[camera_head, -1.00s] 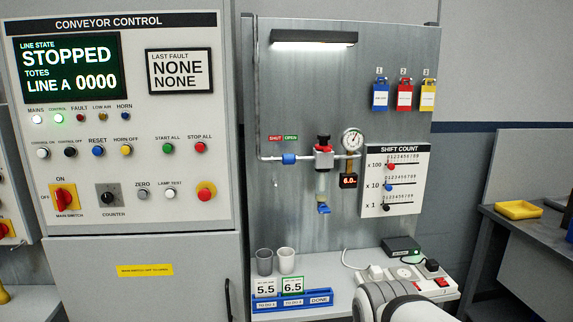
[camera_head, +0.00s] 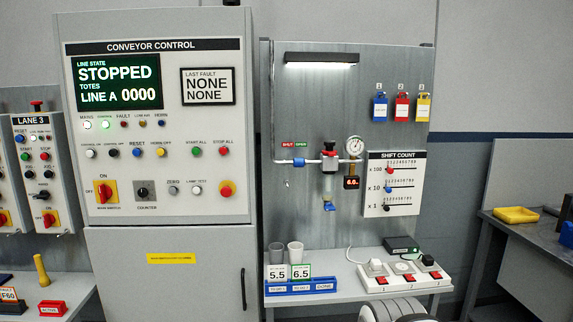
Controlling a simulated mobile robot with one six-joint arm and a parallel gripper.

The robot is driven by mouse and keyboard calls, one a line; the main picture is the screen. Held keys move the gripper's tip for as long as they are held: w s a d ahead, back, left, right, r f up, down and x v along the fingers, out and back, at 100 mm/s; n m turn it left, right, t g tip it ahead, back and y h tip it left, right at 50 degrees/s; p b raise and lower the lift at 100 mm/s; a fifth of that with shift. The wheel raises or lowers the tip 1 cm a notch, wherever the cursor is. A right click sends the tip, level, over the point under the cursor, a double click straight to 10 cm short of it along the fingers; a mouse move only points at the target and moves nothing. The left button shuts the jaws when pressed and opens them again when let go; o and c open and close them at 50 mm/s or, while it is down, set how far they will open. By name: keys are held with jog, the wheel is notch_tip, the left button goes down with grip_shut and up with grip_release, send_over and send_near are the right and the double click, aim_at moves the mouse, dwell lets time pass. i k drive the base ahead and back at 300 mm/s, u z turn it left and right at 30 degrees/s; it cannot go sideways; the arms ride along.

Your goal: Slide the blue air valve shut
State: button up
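The blue air valve (camera_head: 299,162) is a small blue sleeve on the thin white horizontal pipe on the grey back panel. It sits below the green OPEN label (camera_head: 301,145), to the right of the red SHUT label (camera_head: 287,145). The pipe runs right from it to the filter regulator (camera_head: 329,170) with a red and black top. Part of my arm shows as a white rounded shape at the bottom edge, well below the valve. My gripper is not visible, and nothing is touching the valve.
A round gauge (camera_head: 355,147) and a small lit display (camera_head: 352,183) are right of the regulator. The shelf below holds two cups (camera_head: 295,253), a blue tray (camera_head: 290,288) and a switched power strip (camera_head: 404,279). The conveyor control cabinet (camera_head: 165,232) stands left. The space before the valve looks clear.

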aim_at(298, 162)
jog(key=u, duration=0.1)
jog(key=i, duration=0.9)
jog(key=z, duration=0.1)
